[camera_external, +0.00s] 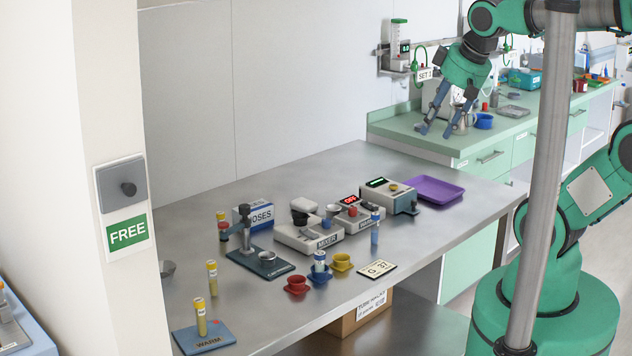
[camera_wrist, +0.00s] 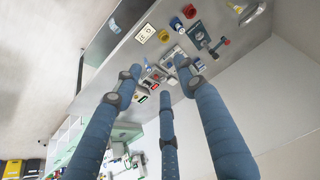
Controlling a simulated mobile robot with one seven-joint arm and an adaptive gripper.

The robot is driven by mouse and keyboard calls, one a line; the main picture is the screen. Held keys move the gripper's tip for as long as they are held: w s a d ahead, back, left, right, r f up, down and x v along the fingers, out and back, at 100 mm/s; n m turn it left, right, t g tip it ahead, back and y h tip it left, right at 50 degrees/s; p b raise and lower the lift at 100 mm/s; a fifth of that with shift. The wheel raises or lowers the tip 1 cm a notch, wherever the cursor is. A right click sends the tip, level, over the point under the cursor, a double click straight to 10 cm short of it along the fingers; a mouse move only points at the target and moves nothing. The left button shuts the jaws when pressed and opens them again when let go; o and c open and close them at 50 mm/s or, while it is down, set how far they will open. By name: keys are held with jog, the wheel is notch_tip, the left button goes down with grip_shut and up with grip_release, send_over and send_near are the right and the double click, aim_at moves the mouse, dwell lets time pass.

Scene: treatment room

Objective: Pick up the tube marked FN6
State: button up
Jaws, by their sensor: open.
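Several small tubes stand on the steel table; no marking on them is legible, so I cannot tell which is FN6. One yellow-capped tube (camera_external: 201,318) stands on the blue WARM plate (camera_external: 190,343). Another yellow-capped tube (camera_external: 212,279) stands behind it on the table. A blue-capped tube (camera_external: 374,230) stands in front of the small devices. A blue-and-white tube (camera_external: 320,261) is in or behind the blue cup (camera_external: 320,277). My gripper (camera_external: 434,131) is open and empty, high beyond the table's far right; its fingers fill the wrist view (camera_wrist: 158,76).
A red cup (camera_external: 297,286), yellow cup (camera_external: 342,263) and card (camera_external: 377,269) lie near the front edge. The mixer (camera_external: 309,238), a dark-based stand (camera_external: 260,263), a DOSES box (camera_external: 257,215) and purple tray (camera_external: 435,188) are behind. The green-topped counter (camera_external: 400,126) is at the back right.

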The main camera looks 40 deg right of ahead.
jog(key=w+d+f+m+g, duration=0.1)
jog(key=w+d+f+g, duration=0.2)
jog(key=w, duration=0.9)
jog(key=m+g, duration=0.2)
jog(key=m, duration=0.2)
send_over(376, 213)
notch_tip(376, 213, down, 28)
jog(key=shift+a+r+b, duration=0.15)
jog(key=shift+r+b, duration=0.1)
jog(key=shift+b, duration=0.15)
jog(key=shift+f, duration=0.2)
jog(key=shift+f, duration=0.1)
jog(key=shift+f+b, duration=0.7)
jog(key=shift+f, duration=3.5)
